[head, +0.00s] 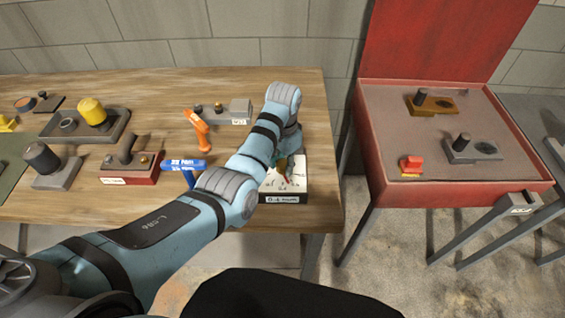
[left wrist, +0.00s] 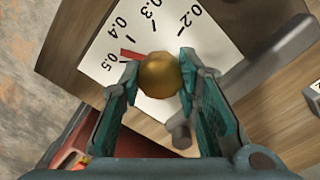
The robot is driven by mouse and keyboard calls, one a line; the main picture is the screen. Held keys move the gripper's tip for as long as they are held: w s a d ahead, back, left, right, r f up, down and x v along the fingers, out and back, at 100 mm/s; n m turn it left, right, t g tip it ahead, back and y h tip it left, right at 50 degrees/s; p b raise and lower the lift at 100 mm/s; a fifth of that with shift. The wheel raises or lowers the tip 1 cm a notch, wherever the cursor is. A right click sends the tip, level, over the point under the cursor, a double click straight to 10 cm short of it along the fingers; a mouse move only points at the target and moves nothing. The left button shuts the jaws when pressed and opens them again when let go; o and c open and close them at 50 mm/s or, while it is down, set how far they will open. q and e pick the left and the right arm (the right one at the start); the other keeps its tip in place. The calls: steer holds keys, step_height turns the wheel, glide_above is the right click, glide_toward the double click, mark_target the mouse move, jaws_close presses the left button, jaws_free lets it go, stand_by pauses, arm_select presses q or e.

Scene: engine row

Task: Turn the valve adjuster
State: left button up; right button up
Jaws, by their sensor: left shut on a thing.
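The valve adjuster (head: 285,197) sits at the right front corner of the wooden table, with a white dial face on a dark base. In the left wrist view its white dial (left wrist: 105,62) shows marks from 0.2 to 0.5. A red pointer (left wrist: 130,54) lies between the 0.4 and 0.5 marks. My left gripper (left wrist: 160,72) is shut on the round brass knob (left wrist: 160,77), one finger on each side. In the head view my forearm and wrist partly hide the knob and dial. My right gripper is not in view.
A blue tool (head: 185,164) and an orange tool (head: 198,128) stand left of my arm. A grey block (head: 240,110) lies behind. A red-brown base (head: 130,170) and other fixtures fill the table's left. A red cart (head: 455,192) stands right, across a floor gap.

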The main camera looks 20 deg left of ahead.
arm_select(q)
steer(key=shift+d+m, duration=0.1)
steer(key=shift+m, duration=2.2)
steer(key=o, duration=1)
steer(key=shift+o, duration=0.8)
steer(key=shift+w+d, duration=0.1)
steer(key=shift+d, duration=0.05)
